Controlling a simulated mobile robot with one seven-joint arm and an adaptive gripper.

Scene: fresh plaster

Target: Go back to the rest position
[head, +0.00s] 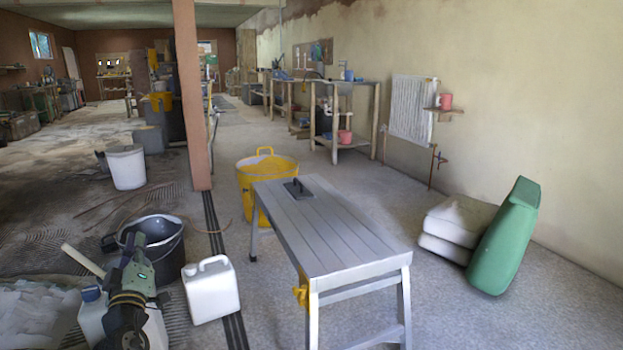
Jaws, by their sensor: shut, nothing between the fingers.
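My gripper (134,241) shows at the lower left of the head view, at the upper end of my olive and black arm with its yellow bands. It is small in the picture, shut and holds nothing. It is in front of the dark bucket (165,245) in the picture. Whether it touches the bucket I cannot tell. It is well left of the grey slatted bench (330,240).
A white jerrycan (211,290) stands right of my arm, another with a blue cap (92,312) partly behind it. A black-handled tool (297,188) lies on the bench. A yellow tub (250,190) stands behind it; a green cushion (505,240) is right.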

